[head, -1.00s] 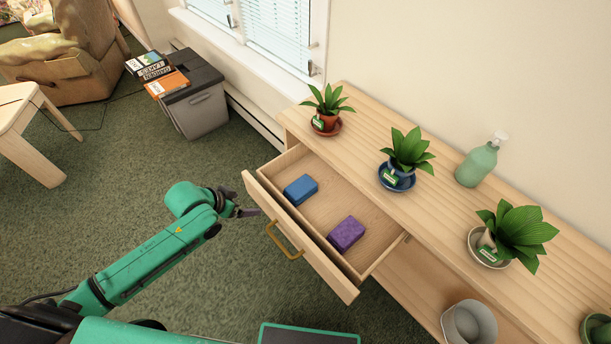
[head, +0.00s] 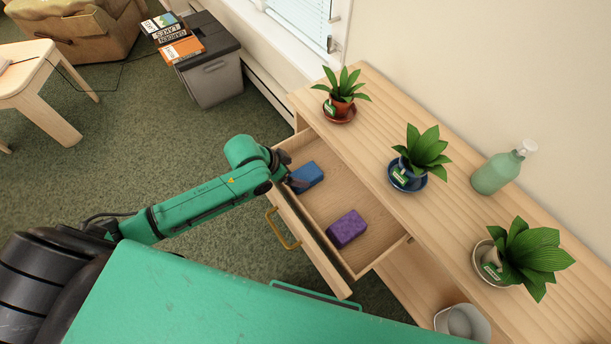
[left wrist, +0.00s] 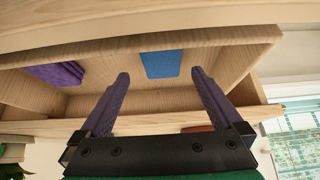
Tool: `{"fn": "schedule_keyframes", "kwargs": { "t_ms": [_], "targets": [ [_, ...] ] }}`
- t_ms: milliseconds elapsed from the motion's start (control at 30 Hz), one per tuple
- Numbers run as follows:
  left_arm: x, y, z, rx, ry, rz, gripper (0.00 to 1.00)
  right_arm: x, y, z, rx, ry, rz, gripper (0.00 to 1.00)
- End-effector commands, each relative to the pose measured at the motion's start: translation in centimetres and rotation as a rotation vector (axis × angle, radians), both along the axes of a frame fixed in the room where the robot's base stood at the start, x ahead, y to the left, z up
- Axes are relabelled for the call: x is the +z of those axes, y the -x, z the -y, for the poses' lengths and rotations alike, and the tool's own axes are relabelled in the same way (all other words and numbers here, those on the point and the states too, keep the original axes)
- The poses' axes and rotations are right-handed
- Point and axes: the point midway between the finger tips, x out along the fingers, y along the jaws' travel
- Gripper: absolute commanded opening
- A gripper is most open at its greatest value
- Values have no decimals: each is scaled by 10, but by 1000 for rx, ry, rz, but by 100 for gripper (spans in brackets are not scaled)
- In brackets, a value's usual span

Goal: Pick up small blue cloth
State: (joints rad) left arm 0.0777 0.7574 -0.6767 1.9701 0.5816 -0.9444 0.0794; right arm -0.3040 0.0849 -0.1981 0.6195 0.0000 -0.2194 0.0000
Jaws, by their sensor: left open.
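The small blue cloth (head: 307,176) is a folded block lying in the open drawer (head: 367,262), toward its far left end. It also shows in the left wrist view (left wrist: 160,64), beyond and between my fingers. My left gripper (head: 296,183) reaches over the drawer front beside the blue cloth. In the left wrist view the left gripper (left wrist: 160,85) is open, with two dark purple fingers spread and nothing between their tips. I cannot tell whether a finger touches the cloth. My right gripper is not in view.
A purple folded cloth (head: 347,229) lies in the same drawer. The drawer front has a brass handle (head: 281,229). On the wooden unit stand potted plants, one on a blue saucer (head: 408,182), and a green bottle (head: 497,171). A grey bin (head: 211,72) stands by the wall.

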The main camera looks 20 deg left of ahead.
Motion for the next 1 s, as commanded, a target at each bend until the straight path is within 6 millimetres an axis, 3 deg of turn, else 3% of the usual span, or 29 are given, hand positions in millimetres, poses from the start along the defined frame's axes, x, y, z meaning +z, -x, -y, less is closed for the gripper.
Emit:
{"fn": "schedule_keyframes", "kwargs": {
  "t_ms": [100,400,633,667,833,1000],
  "targets": [
    [-13,-8,6,1,1,3,100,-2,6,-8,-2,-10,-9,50],
    [-56,-29,21,2,0,1,100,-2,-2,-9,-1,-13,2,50],
    [-58,-30,22,0,-1,2,100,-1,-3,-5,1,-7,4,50],
    [-58,-30,22,0,-1,2,92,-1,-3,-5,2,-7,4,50],
    [-58,-30,22,1,-1,2,28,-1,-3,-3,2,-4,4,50],
    [-58,-30,22,1,-1,2,27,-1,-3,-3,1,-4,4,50]
  ]
}}
